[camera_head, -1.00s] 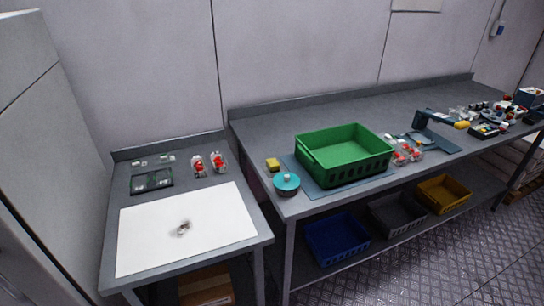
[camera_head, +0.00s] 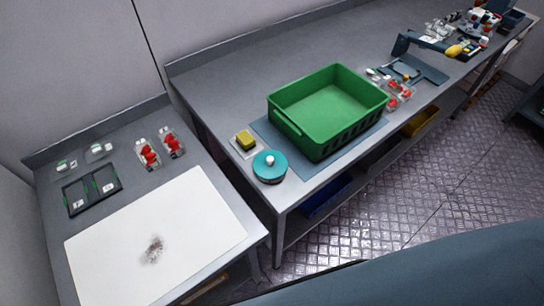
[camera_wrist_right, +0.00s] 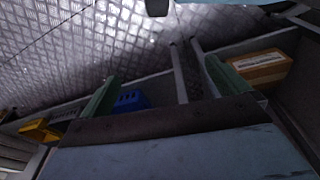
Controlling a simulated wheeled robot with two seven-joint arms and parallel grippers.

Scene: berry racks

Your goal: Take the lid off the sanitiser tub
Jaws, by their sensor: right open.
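The sanitiser tub (camera_head: 268,179) is a short round tub on the front left corner of the long bench in the head view. Its teal lid (camera_head: 261,170) with a pale knob is seated on top. My right gripper (camera_wrist_right: 161,70) shows in the right wrist view with its two green fingers apart and nothing between them. It faces the floor and the shelf under the benches, and the tub is not in that view. My left gripper is not in view.
A green crate (camera_head: 276,115) stands on a mat right of the tub. A yellow sponge (camera_head: 245,139) lies behind the tub. Clear punnets with red berries (camera_head: 148,156) stand on the left table beside a stained white sheet (camera_head: 200,222). A cardboard box (camera_wrist_right: 258,70) sits low down.

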